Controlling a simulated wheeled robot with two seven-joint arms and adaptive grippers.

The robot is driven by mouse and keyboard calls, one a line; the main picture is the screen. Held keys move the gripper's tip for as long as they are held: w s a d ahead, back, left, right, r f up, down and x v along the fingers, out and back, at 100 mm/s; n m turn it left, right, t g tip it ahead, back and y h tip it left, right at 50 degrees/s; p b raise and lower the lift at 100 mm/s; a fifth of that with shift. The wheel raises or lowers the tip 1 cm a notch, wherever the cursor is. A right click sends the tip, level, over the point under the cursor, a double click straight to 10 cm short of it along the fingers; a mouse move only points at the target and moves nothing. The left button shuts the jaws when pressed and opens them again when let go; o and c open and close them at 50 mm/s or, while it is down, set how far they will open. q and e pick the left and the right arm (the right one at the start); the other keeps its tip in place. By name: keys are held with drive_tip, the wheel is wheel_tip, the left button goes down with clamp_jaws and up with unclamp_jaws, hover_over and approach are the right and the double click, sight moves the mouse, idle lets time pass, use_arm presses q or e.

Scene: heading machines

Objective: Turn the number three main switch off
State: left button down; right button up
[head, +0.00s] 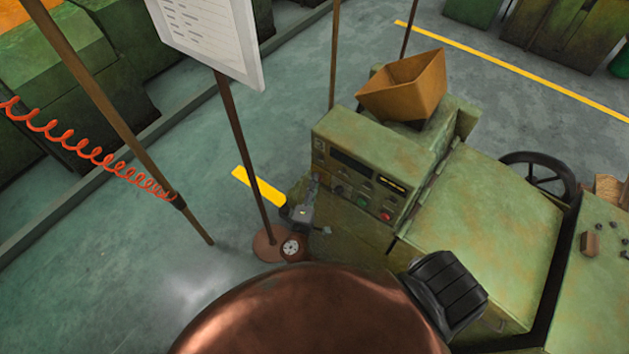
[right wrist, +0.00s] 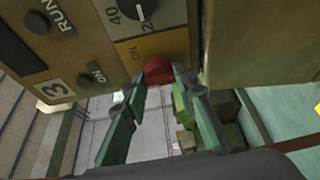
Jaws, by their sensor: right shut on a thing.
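A red switch knob (right wrist: 158,70) sits at the lower edge of a panel in the right wrist view, with the word ON printed beside it. My right gripper (right wrist: 161,78) has its two green fingers around this knob and is shut on it. My left gripper is not in view.
The machine's front panel (head: 360,175) carries buttons, including a red one (head: 386,215). A hopper (head: 405,88) and handwheel (head: 540,175) stand behind. A sign post (head: 245,150) and a pole with an orange coiled hose (head: 90,148) stand left; grey floor lies between.

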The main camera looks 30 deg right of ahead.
drive_tip(key=shift+w+r+n+g+y+p, duration=0.1)
drive_tip(key=shift+n+g+y+p, duration=0.15)
drive_tip(key=shift+n+g+p, duration=1)
drive_tip(key=shift+r+n+g+y+p, duration=0.1)
drive_tip(key=shift+n+g+y+p, duration=0.2)
drive_tip(key=shift+n+p, duration=1.7)
drive_tip(key=o, duration=1.2)
drive_tip(key=shift+c, duration=0.2)
wheel_tip(320, 180, up, 10)
drive_tip(key=shift+r, duration=0.1)
drive_tip(key=shift+a, duration=0.1)
